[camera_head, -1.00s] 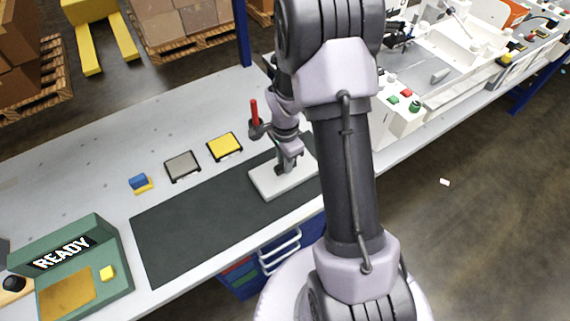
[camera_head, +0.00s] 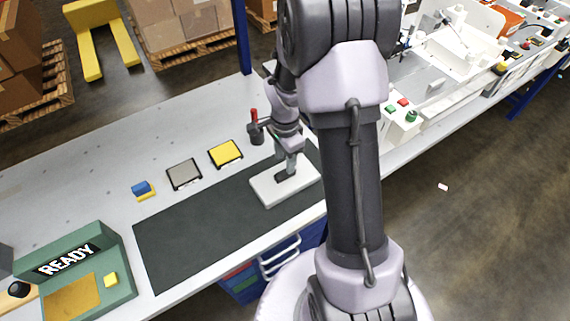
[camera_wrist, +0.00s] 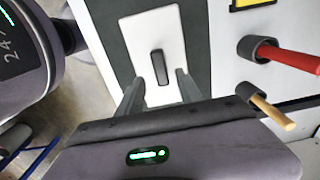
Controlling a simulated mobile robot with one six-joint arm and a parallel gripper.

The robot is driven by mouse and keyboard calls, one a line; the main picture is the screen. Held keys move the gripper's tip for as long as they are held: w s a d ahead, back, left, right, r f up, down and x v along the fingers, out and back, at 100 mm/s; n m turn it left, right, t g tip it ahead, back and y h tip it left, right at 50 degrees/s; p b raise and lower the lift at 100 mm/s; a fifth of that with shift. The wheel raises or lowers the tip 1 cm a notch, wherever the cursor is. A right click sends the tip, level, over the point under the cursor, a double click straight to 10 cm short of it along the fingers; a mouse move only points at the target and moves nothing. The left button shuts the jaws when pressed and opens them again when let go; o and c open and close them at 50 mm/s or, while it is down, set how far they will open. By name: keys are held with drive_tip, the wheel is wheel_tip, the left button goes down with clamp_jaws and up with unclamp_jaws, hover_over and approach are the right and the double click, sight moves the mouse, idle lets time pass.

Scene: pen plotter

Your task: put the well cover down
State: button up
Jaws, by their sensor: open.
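The well cover (camera_head: 304,181) is a white rectangular plate with a dark bar handle (camera_head: 285,177) in its middle. It lies flat on the dark mat (camera_head: 200,232), at the mat's right end. My gripper (camera_head: 287,164) is open and empty just above the handle. In the wrist view, the cover (camera_wrist: 135,35) lies below the two spread fingers (camera_wrist: 160,78), and its handle (camera_wrist: 159,62) shows between them, clear of both.
A red-handled tool (camera_head: 254,115) stands in a dark holder near my gripper; a wooden stick (camera_wrist: 275,112) stands beside it in the wrist view. Yellow (camera_head: 226,152) and grey (camera_head: 184,173) pads line the mat's far side. A green READY box (camera_head: 120,265) stands left.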

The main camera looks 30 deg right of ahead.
wheel_tip(320, 180, up, 7)
drive_tip(key=p, duration=0.2)
wheel_tip(320, 180, up, 9)
drive_tip(key=n+t, duration=0.2)
drive_tip(key=n, duration=0.1)
hover_over(284, 172)
drive_tip(key=s+a, duration=0.2)
drive_tip(key=a, duration=0.2)
drive_tip(key=s+a+r+n+t+y, duration=0.2)
drive_tip(key=s+a+r+n, duration=0.8)
drive_tip(key=s, duration=0.5)
drive_tip(key=shift+s+a+r+t, duration=0.15)
drive_tip(key=shift+a+r+t, duration=0.75)
drive_tip(key=shift+a, duration=0.1)
